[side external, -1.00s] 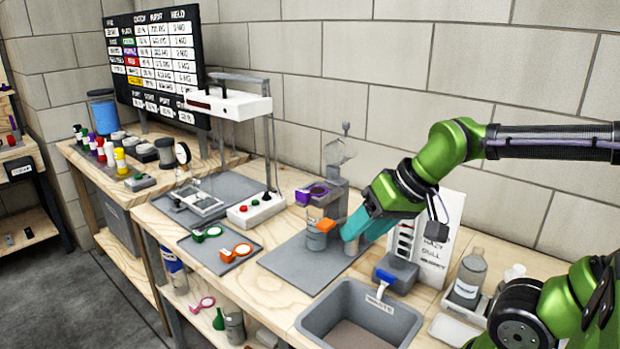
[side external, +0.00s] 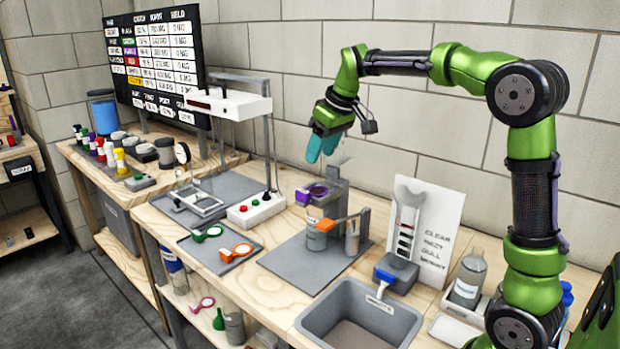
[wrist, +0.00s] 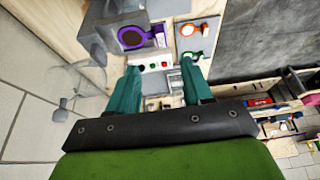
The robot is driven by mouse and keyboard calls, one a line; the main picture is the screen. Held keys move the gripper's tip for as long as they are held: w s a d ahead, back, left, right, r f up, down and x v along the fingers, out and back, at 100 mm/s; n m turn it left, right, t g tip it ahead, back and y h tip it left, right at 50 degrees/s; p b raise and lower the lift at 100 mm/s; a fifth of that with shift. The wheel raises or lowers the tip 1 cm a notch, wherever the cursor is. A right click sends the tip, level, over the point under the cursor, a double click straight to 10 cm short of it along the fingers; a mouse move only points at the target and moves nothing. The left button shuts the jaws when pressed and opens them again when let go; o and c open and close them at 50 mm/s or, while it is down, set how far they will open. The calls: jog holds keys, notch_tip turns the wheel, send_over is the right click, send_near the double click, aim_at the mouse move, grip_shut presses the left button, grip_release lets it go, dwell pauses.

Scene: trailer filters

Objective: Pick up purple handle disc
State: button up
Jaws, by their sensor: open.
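The purple handle disc (side external: 319,192) sits in the grey stand (side external: 330,207) on the bench, above an orange-handled piece (side external: 329,224). In the wrist view the purple disc (wrist: 131,37) shows as a ring near the top, with its handle pointing right. My gripper (side external: 318,160) has teal fingers and hangs in the air above and slightly behind the purple disc, not touching it. In the wrist view my gripper (wrist: 160,72) has its two fingers apart with nothing between them.
Green (side external: 208,233) and orange (side external: 237,251) handled discs lie on a grey tray at left. A white-topped frame (side external: 228,104) stands behind them. A grey basin (side external: 356,318) is in front, and a printed card (side external: 425,228) stands at right. The bench between tray and grey mat is clear.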

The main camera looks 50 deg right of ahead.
aim_at(303, 191)
jog(key=x, duration=1.2)
jog(key=shift+w+a+f, duration=0.1)
jog(key=shift+w, duration=0.2)
jog(key=shift+c, duration=0.3)
grip_shut()
